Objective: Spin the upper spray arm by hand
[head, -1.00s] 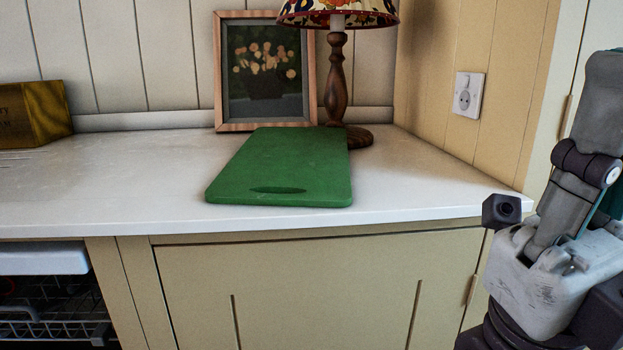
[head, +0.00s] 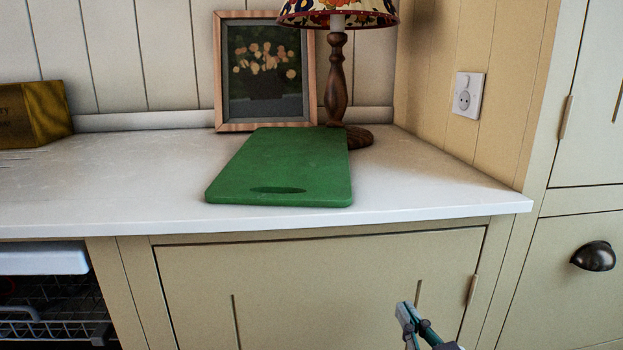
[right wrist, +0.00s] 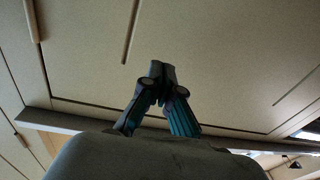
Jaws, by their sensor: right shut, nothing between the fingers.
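The upper spray arm cannot be made out in either view. Part of the open dishwasher shows at the lower left of the head view, with a wire rack (head: 60,325) under a white top edge (head: 40,258). My right gripper (head: 404,312) is at the bottom of the head view, in front of the beige cabinet door and well to the right of the dishwasher. In the right wrist view its fingers (right wrist: 161,76) meet at the tips, shut and empty, with cabinet panels beyond. My left gripper is not in view.
A white worktop (head: 440,190) runs above the cabinets. A green cutting board (head: 285,165) lies on it near the front edge, with a framed picture (head: 265,70) and a lamp (head: 337,80) behind. A cup-handled drawer (head: 593,257) is at the right.

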